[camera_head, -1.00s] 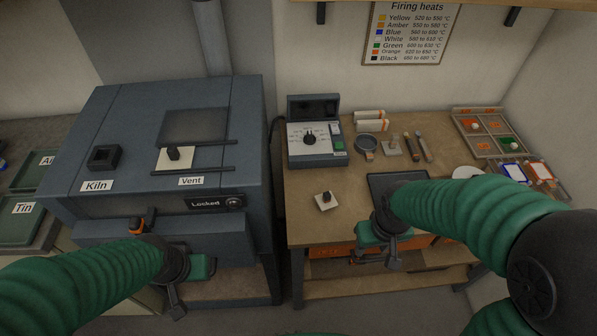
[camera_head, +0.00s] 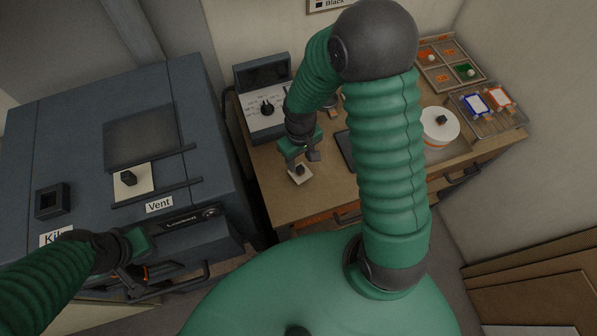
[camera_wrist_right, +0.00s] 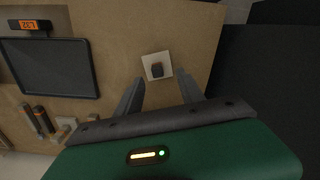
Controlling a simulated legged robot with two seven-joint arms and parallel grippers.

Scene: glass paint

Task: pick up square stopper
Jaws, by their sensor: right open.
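The square stopper is a pale square plate with a black knob. It lies on the brown workbench near its left front edge, in the head view (camera_head: 300,174) and in the wrist view (camera_wrist_right: 157,66). My right gripper (camera_head: 303,163) is over it, open and empty. In the wrist view, the fingertips (camera_wrist_right: 160,82) point toward the stopper, spread to either side and just short of it. In the head view the gripper partly covers the stopper. My left gripper (camera_head: 133,280) is by the kiln front; its jaws are unclear.
The grey kiln (camera_head: 70,120) stands left, with a similar knobbed plate (camera_head: 131,179) on top by the vent. A control box (camera_head: 264,108) stands behind my right gripper. A dark panel (camera_wrist_right: 50,67) lies beside the stopper. A white round piece (camera_head: 439,127) is farther right.

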